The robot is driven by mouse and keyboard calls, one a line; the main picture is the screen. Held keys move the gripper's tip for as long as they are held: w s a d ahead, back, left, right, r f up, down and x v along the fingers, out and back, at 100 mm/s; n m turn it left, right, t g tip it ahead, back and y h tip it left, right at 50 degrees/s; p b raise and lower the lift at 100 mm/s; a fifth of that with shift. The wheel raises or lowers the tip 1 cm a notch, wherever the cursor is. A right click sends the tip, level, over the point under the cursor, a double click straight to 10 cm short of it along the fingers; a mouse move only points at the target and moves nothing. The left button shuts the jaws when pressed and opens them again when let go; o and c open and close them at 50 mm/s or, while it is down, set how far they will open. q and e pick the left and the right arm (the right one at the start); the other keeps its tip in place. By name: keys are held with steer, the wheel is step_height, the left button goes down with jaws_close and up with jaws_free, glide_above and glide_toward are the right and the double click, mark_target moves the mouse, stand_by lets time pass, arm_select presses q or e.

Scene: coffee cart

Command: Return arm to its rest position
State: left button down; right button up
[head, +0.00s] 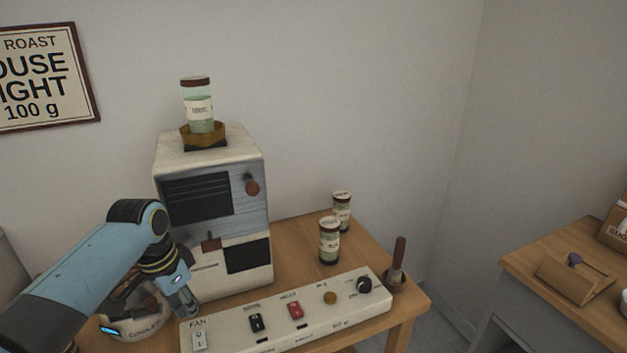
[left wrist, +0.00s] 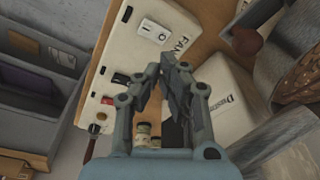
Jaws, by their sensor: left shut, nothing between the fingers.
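My left arm comes in from the left in the head view. Its gripper (head: 186,307) points down in front of the roaster machine (head: 212,215), just left of the control panel's FAN end. In the left wrist view the gripper (left wrist: 170,62) has its fingertips together with nothing between them. The control panel (left wrist: 132,65) lies beside the fingers there, with the white FAN switch near its end. My right gripper is not in view.
A jar of green beans (head: 198,108) stands upside down or upright, I cannot tell, on the machine. Two jars (head: 329,240) stand on the wooden table (head: 290,232). A cooler (head: 133,325) sits partly behind my arm. A second table (head: 575,290) stands right, past a floor gap.

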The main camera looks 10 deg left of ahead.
arm_select(q)
steer(key=s+d+r+n+t+y, duration=0.15)
steer(key=s+r, duration=0.25)
steer(key=s, duration=0.5)
steer(key=s+d+r+n, duration=0.15)
steer(key=s+r, duration=0.25)
steer(key=s, duration=0.4)
steer(key=s+r+n+t, duration=0.15)
steer(key=s+r, duration=0.25)
steer(key=s, duration=0.5)
step_height(320, 180, down, 32)
steer(key=s+a+g+b, duration=0.2)
steer(key=b, duration=0.5)
steer(key=s+a+f+g+b, duration=0.1)
steer(key=s+f+b, duration=0.4)
steer(key=s+f, duration=1.3)
step_height(320, 180, down, 4)
steer(key=shift+s+f+n+g, duration=0.15)
steer(key=shift+f+n+g, duration=0.1)
steer(key=shift+n+g, duration=0.1)
